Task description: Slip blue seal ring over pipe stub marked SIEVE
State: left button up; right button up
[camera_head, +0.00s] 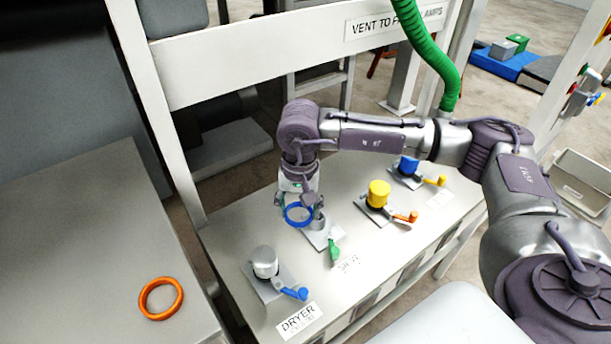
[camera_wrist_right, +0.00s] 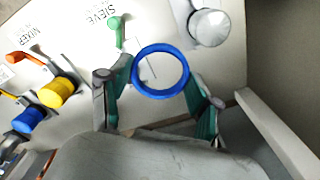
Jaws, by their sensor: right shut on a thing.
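The blue seal ring (camera_head: 298,226) is held in my right gripper (camera_head: 299,206), low over the bench. In the wrist view, the blue ring (camera_wrist_right: 135,72) sits between the two fingers of the right gripper (camera_wrist_right: 160,76). The grey SIEVE pipe stub (camera_head: 319,222) stands just right of the ring in the head view, partly hidden by the gripper. Its green lever (camera_head: 335,252) points toward the SIEVE label (camera_head: 347,263). The ring looks beside or above the stub; I cannot tell the exact height gap. My left gripper is not in view.
The capped DRYER stub (camera_head: 265,262) stands front left with a blue lever. A yellow-capped stub (camera_head: 378,194) and a blue-capped stub (camera_head: 408,166) stand farther back right. An orange ring (camera_head: 146,307) lies on the left table. A green hose (camera_head: 436,65) hangs behind.

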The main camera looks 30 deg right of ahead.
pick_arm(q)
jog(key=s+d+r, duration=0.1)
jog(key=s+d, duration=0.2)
pick_arm(e)
jog(key=w+d+f+m, duration=0.1)
jog(key=d+f+m, duration=0.1)
jog(key=d, duration=0.1)
jog(key=w+d+f+m, duration=0.2)
jog(key=d, duration=0.1)
jog(key=w+d+f+m+b, duration=0.1)
jog(key=w+d+f+m, duration=0.1)
jog(key=d+m, duration=0.1)
jog(key=shift+w+f, duration=0.15)
jog(key=shift+w, duration=0.05)
notch_tip(320, 180, down, 4)
jog(key=b, duration=0.2)
jog(key=shift+b, duration=0.3)
jog(key=shift+f, duration=0.15)
pick_arm(q)
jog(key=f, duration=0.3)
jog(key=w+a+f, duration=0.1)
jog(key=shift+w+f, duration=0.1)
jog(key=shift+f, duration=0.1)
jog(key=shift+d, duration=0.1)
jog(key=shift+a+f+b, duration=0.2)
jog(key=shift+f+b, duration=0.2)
jog(key=shift+b, duration=0.2)
pick_arm(e)
jog(key=shift+f, duration=0.1)
